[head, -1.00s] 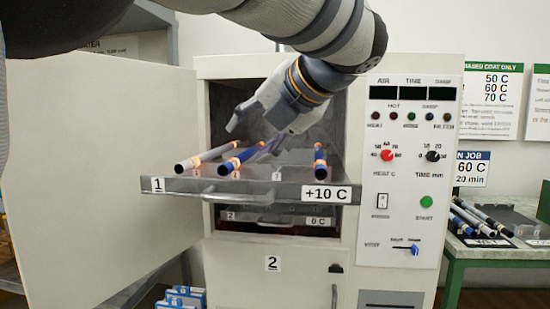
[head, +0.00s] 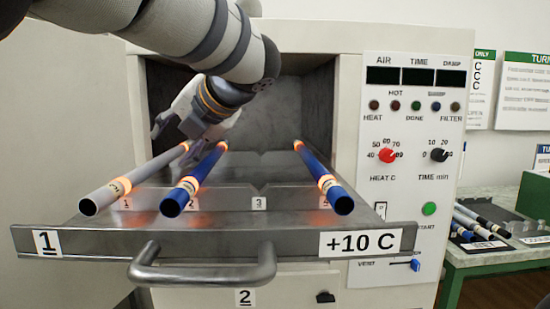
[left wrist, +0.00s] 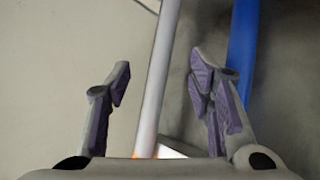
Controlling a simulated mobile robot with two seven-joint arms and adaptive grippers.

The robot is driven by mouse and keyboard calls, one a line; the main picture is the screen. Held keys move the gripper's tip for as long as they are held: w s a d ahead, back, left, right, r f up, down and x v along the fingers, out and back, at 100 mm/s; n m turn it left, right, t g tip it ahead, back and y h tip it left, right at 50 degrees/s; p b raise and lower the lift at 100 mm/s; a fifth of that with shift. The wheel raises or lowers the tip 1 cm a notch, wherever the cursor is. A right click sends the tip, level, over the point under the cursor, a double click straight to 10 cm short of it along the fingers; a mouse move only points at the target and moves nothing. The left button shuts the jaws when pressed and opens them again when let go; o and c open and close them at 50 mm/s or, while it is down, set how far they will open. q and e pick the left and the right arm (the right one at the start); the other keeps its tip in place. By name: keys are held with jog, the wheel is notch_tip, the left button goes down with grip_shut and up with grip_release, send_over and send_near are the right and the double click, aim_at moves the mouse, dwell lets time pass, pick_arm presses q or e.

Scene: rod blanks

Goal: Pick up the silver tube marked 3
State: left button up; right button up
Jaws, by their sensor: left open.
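A silver tube (head: 135,178) with a glowing orange band lies in slot 1 of the pulled-out tray (head: 90,240), its dark open end toward me. A small mark shows near that end, but I cannot read it surely. My left gripper (head: 175,132) is open over the far part of this tube. In the left wrist view the silver tube (left wrist: 158,75) runs between the two open fingers (left wrist: 163,88), and I cannot tell how far below them it is. A blue tube (left wrist: 243,45) passes beside the right finger. My right gripper is not in view.
Blue tubes lie in slot 2 (head: 195,178) and slot 4 (head: 322,178); slot 3 is empty. The tray has a front handle (head: 205,272) and a +10 C label. The oven walls surround the arm. More tubes (head: 480,220) lie on a green-framed bench at right.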

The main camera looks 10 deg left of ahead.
aim_at(161, 159)
pick_arm(q)
jog(key=x, duration=0.6)
jog(key=shift+w+a+f, duration=0.1)
jog(key=shift+a+f, duration=0.15)
jog(key=shift+f, duration=0.05)
jog(key=shift+d, duration=0.1)
jog(key=shift+c, duration=1.1)
grip_shut()
